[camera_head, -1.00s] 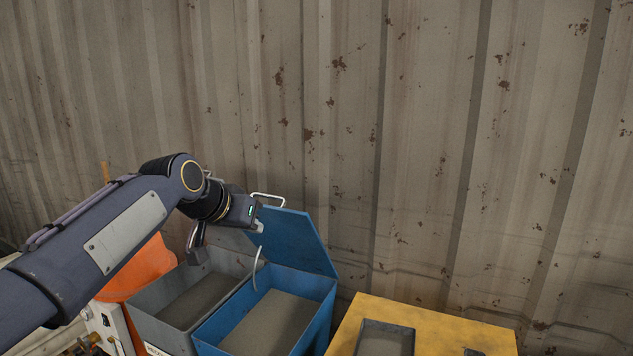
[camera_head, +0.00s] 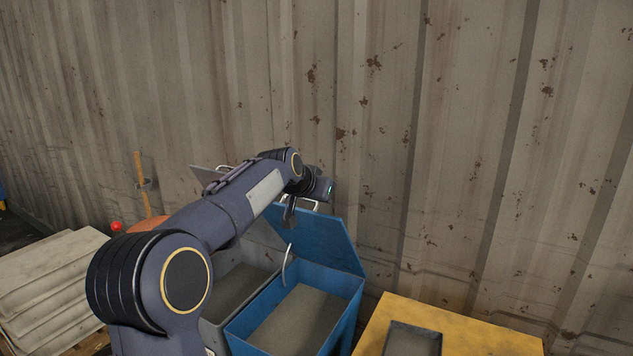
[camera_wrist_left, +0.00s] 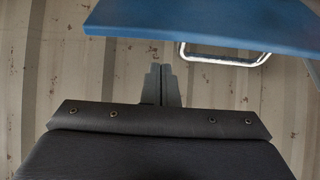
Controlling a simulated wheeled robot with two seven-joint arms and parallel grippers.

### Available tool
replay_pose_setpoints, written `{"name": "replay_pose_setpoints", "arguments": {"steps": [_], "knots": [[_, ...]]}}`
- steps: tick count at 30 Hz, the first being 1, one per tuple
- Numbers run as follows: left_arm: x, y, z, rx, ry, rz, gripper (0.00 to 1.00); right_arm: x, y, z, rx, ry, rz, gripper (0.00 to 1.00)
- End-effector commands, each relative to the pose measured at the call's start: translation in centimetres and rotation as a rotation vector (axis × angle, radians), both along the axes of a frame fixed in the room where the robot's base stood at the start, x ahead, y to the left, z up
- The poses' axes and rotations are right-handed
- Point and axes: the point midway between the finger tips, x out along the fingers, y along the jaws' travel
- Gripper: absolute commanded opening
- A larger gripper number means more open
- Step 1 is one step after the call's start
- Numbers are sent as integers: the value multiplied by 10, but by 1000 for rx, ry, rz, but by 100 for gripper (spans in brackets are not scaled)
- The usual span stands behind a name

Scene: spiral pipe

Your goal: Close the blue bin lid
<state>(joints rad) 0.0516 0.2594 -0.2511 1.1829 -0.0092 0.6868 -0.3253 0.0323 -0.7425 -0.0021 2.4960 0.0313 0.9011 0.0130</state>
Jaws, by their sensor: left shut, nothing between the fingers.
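The blue bin (camera_head: 318,322) stands open, with grey material inside. Its blue lid (camera_head: 325,243) is raised and leans back toward the wall. My left gripper (camera_head: 289,213) is beside the lid's upper left edge, close to the metal handle (camera_head: 311,203). In the left wrist view the shut, empty fingers (camera_wrist_left: 161,72) show below the lid's edge (camera_wrist_left: 215,25). The wire handle (camera_wrist_left: 225,58) is to their right. I see a gap between fingertips and lid there, though exact depth is unclear. My right gripper is not in view.
A grey bin (camera_head: 240,285) stands directly left of the blue one, partly hidden by my arm. A yellow box (camera_head: 475,338) is to the right. Stacked slabs (camera_head: 52,285) lie at the far left. The corrugated wall (camera_head: 450,150) closes off the back.

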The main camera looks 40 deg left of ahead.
Motion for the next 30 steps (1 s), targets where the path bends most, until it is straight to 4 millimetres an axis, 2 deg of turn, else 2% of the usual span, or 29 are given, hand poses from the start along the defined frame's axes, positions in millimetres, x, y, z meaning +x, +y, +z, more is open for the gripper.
{"name": "replay_pose_setpoints", "arguments": {"steps": [3, 7, 21, 26, 30], "knots": [[-14, -1, -7, -1, -1, 1, 0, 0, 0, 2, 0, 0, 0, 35], [-21, -2, -13, 0, -1, 1, 0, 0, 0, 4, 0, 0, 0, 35], [-25, -2, -16, 1, -3, 1, 0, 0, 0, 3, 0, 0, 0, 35], [-25, -3, -22, 2, -16, 1, 0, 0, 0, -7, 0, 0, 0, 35], [-27, -4, -33, 5, -42, 0, 0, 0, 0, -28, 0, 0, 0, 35]]}}
